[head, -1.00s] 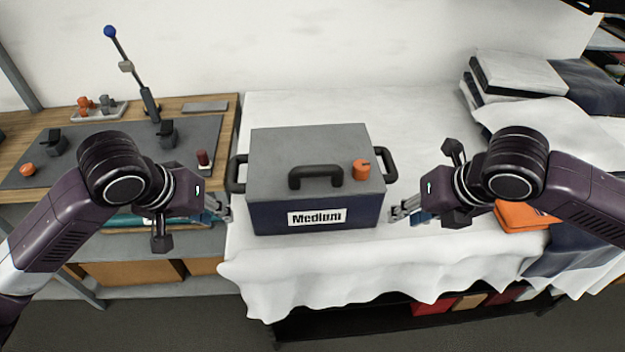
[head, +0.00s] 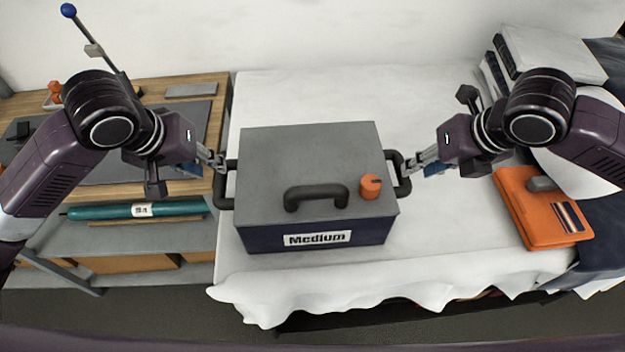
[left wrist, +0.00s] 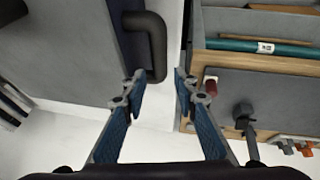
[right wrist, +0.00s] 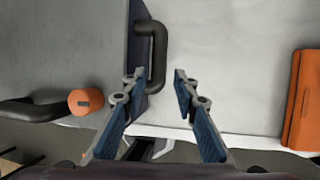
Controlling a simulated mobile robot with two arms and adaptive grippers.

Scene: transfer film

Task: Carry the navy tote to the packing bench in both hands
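The navy tote (head: 370,235) has a grey lid (head: 300,150), a "Medium" label and a dark handle on each side. It stands on a table with a white cloth (head: 440,275). My left gripper (head: 220,160) is open at the tote's left handle (head: 221,188); in the left wrist view that handle (left wrist: 158,40) lies between and just beyond the fingertips (left wrist: 158,74). My right gripper (head: 412,165) is open at the right handle (head: 404,172); in the right wrist view that handle (right wrist: 158,50) reaches between the fingertips (right wrist: 158,76). I cannot tell which surface is the packing bench.
An orange knob (head: 371,186) and a top handle (head: 316,195) sit on the lid. A wooden bench (head: 205,85) with a grey mat stands at left, a teal roll (head: 110,211) below it. An orange pouch (head: 540,210) and white stacks (head: 555,55) lie at right.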

